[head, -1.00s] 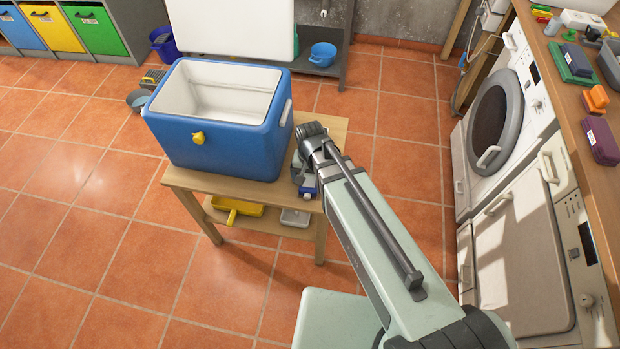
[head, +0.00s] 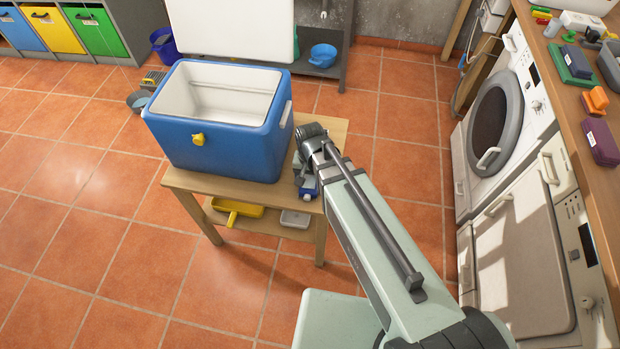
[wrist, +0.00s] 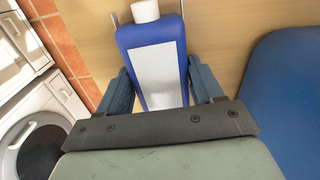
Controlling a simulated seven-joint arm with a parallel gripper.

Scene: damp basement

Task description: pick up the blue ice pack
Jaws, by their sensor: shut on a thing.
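The blue ice pack (wrist: 151,48) has a white cap and a pale label, and shows between my gripper's fingers in the wrist view. My gripper (wrist: 155,90) is shut on it, one finger on each side. In the head view, my gripper (head: 307,178) is at the right end of the small wooden table, beside the blue cooler. Only a bit of the ice pack (head: 308,191) shows there, blue with a pale part, the rest hidden by my arm. I cannot tell whether it touches the tabletop.
The open blue cooler (head: 218,150) stands on the wooden table (head: 335,128), just left of my gripper; its visible inside is white and empty. A yellow tray (head: 238,208) and a grey box (head: 295,218) are on the lower shelf. Washing machines (head: 497,120) and a cluttered counter (head: 570,105) line the right.

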